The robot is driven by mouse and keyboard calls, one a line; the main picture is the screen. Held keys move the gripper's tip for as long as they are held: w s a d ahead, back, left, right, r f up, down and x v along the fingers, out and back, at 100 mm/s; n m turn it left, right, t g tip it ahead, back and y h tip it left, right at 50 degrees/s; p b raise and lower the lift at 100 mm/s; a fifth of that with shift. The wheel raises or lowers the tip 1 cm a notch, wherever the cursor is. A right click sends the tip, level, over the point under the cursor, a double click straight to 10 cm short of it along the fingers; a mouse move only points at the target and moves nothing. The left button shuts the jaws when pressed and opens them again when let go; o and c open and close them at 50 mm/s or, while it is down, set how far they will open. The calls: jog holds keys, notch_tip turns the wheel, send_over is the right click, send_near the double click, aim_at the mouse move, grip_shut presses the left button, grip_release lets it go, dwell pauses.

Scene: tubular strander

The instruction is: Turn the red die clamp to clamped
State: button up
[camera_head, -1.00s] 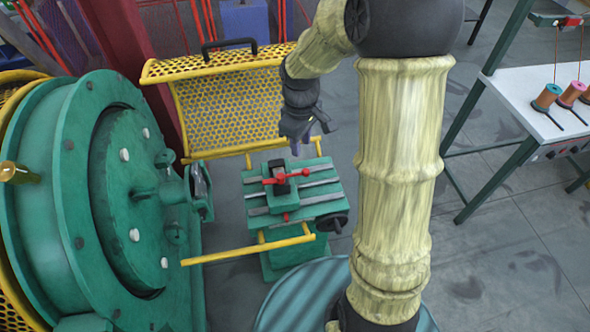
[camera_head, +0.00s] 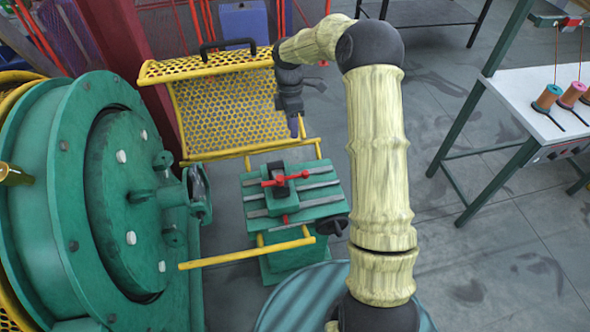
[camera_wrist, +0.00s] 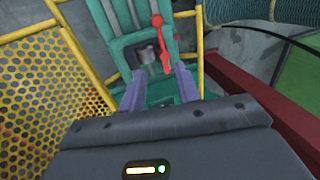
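The red die clamp (camera_head: 278,181) is a red lever lying crosswise over a dark block on the green slotted table in the head view. In the wrist view the red lever (camera_wrist: 160,42) runs lengthwise, with a round knob at its far end, next to a grey cylindrical part in a dark recess. My gripper (camera_head: 298,127) hangs just behind and above the table, pointing down. In the wrist view its two purple-grey fingers (camera_wrist: 159,78) are apart with nothing between them. The lever is beyond the fingertips, not touched.
A yellow mesh guard (camera_head: 222,110) stands open behind the table, close to my gripper. A yellow rail (camera_head: 245,254) crosses in front. The large green strander drum (camera_head: 125,200) is on the left. A black handwheel (camera_head: 331,226) is at the table's right. A spool bench (camera_head: 530,95) stands far right.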

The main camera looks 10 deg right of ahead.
aim_at(286, 178)
jog(key=s+f, duration=0.1)
jog(key=f, duration=0.4)
jog(key=s+f+p, duration=0.1)
jog(key=f, duration=0.5)
jog(key=s+f, duration=0.1)
jog(key=f, duration=0.4)
jog(key=shift+s+f+p, duration=0.2)
jog(key=shift+f+p, duration=0.1)
jog(key=shift+f, duration=0.1)
grip_shut()
